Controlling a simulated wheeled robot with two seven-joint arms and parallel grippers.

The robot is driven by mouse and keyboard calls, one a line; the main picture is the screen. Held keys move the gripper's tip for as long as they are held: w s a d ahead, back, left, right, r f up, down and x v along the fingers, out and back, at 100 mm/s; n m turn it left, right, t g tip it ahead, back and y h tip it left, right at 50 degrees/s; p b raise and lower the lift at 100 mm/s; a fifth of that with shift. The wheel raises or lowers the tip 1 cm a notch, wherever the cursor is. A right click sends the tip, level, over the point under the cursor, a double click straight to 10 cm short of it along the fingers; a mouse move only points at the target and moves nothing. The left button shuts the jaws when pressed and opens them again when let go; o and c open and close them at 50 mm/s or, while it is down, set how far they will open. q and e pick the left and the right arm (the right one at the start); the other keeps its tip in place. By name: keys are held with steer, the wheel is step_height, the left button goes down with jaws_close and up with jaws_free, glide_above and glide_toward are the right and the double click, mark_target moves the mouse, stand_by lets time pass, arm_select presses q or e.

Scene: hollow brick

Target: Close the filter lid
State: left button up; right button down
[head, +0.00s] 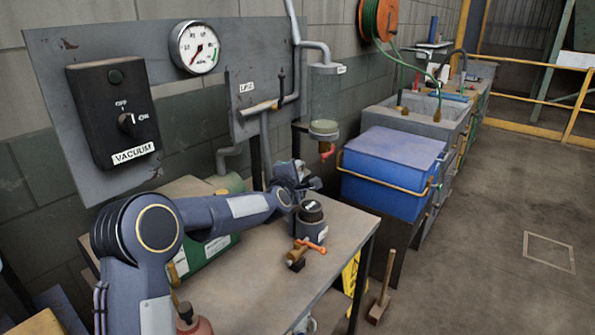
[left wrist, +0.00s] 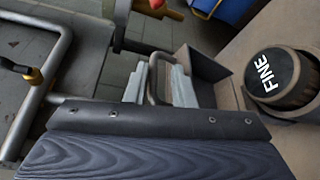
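My left gripper (head: 300,180) is at the back edge of the workbench, below the wall-mounted glass bowl (head: 325,100). In the left wrist view its two pale finger pads (left wrist: 160,88) stand apart. A bent metal handle (left wrist: 153,68) lies between them beside a dark box-like part (left wrist: 198,68). I cannot tell whether this part is the filter lid; the arm hides it in the head view. The cap's label reads FINE in the left wrist view (left wrist: 272,74). My right gripper is out of view.
An orange-handled valve (head: 310,247) lies in front of the canister on the workbench (head: 300,280). A vacuum switch box (head: 115,112) and gauge (head: 196,47) are on the wall. A blue bin (head: 388,170) stands to the right. The floor at right is mostly clear.

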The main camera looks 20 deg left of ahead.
arm_select(q)
steer(key=shift+s, duration=0.15)
steer(key=s+b, duration=0.2)
steer(key=s, duration=0.5)
steer(key=shift+s+d+r, duration=0.2)
steer(key=shift+s+r, duration=0.1)
steer(key=shift+r, duration=0.15)
